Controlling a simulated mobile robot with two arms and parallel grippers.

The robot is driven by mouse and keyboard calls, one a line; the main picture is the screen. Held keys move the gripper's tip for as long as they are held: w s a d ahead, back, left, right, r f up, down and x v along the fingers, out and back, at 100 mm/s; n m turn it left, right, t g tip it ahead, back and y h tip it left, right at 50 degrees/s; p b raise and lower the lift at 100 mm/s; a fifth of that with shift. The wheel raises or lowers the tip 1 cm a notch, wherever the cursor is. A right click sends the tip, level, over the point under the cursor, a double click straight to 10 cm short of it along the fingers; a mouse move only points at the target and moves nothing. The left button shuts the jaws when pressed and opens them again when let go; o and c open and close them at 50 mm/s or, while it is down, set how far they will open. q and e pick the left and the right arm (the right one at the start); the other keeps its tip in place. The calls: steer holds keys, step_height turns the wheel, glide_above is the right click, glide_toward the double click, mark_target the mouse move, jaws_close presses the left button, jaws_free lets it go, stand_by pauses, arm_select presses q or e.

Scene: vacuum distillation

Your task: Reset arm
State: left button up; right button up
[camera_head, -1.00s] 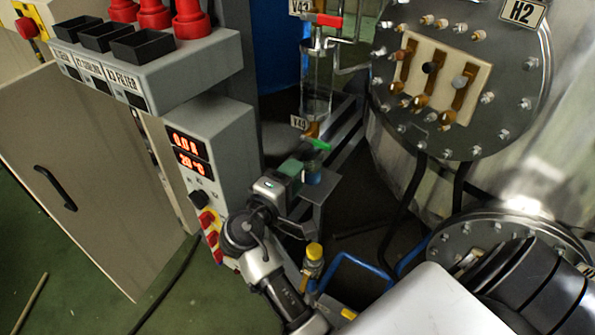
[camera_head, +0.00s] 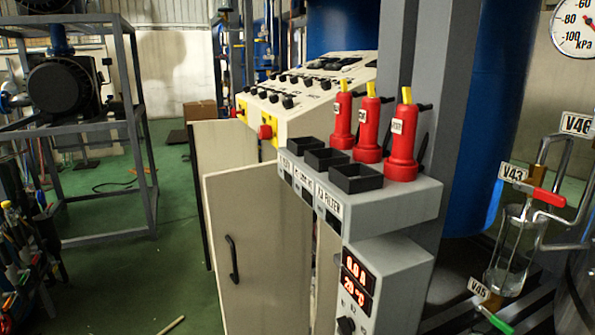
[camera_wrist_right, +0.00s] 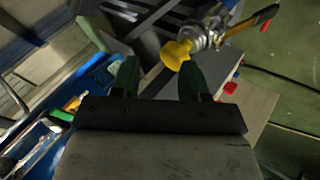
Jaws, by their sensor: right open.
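My right gripper (camera_wrist_right: 158,74) shows in the right wrist view. Its two dark green fingers are apart, with nothing held between them. A yellow knob (camera_wrist_right: 177,54) on a metal fitting is beyond the fingertips, close to the right finger in the picture. I cannot tell whether they touch. Neither of my arms shows in the head view, and my left gripper is in no view.
The head view shows a control box (camera_head: 388,275) with red handles (camera_head: 403,145) and black trays, beside a cabinet door (camera_head: 258,245).

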steer(key=s+a+f+g+y, duration=0.2)
steer(key=s+a+y, duration=0.5)
steer(key=s, duration=0.4)
step_height(320, 180, down, 20)
steer(key=g+p, duration=0.2)
steer(key=p, duration=0.5)
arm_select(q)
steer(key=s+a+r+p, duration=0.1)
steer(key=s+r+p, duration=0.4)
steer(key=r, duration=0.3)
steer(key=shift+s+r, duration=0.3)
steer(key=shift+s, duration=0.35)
arm_select(e)
steer(key=s+d+f, duration=0.1)
steer(key=s+f, duration=0.4)
steer(key=s, duration=0.3)
steer(key=s+d+f, duration=0.2)
steer(key=s+f, duration=0.3)
steer(key=s, duration=0.3)
steer(key=shift+s+g, duration=0.3)
steer(key=shift+g, duration=0.1)
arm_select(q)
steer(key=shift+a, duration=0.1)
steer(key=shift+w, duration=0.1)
